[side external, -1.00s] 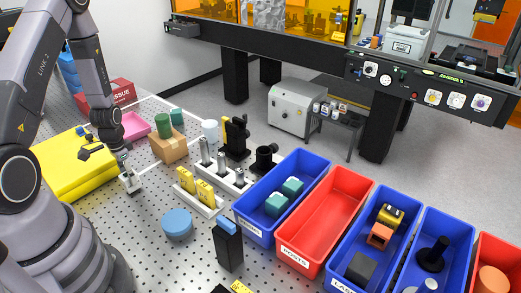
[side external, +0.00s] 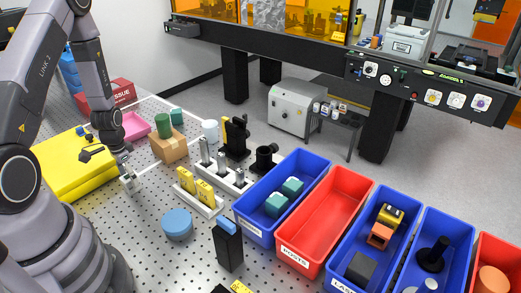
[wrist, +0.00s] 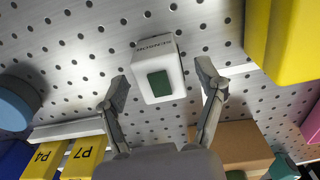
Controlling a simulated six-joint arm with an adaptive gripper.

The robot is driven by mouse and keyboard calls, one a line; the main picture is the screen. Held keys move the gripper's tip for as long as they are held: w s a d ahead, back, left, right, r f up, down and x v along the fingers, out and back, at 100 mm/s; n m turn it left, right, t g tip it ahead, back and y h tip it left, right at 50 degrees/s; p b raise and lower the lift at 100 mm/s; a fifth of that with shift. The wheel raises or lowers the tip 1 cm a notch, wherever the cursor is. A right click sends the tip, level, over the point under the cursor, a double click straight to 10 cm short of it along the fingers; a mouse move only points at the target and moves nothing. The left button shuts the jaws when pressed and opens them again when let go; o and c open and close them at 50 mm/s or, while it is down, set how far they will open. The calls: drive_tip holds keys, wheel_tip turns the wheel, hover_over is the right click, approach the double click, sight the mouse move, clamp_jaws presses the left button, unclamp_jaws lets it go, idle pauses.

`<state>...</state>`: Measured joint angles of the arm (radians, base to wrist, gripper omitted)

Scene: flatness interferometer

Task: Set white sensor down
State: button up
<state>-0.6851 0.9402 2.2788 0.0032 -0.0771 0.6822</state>
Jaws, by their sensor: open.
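The white sensor (wrist: 149,56), a small white block with a dark green square on one face and printed lettering, shows in the wrist view between my two open fingers. There are gaps between it and both fingers. It appears to stand on the perforated metal table (wrist: 75,60). In the side external view the white sensor (side external: 129,184) is small, at the table's left, just below my gripper (side external: 124,173). My gripper also shows in the wrist view (wrist: 162,74), with its fingers spread on either side of the sensor.
A yellow case (side external: 60,180) lies to the left, and a cardboard box (side external: 169,148) stands behind and right. A holder with yellow P4 (wrist: 45,158) and P7 (wrist: 85,155) blocks and a blue round piece (side external: 177,224) are nearby. Bare table lies in front of the sensor.

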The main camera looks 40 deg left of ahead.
wheel_tip(320, 180, up, 12)
wheel_tip(320, 180, up, 15)
drive_tip(key=t+y, duration=0.1)
drive_tip(key=t, duration=0.1)
hover_over(128, 176)
drive_tip(key=w+d, duration=0.2)
drive_tip(key=d, duration=0.7)
drive_tip(key=s+d+r+t+h, duration=0.1)
drive_tip(key=s+d+r+t, duration=0.2)
drive_tip(key=s+d+r, duration=0.7)
drive_tip(key=shift+s+d+r+t, duration=0.3)
drive_tip(key=shift+s+d+r, duration=0.1)
drive_tip(key=shift+s+r, duration=0.2)
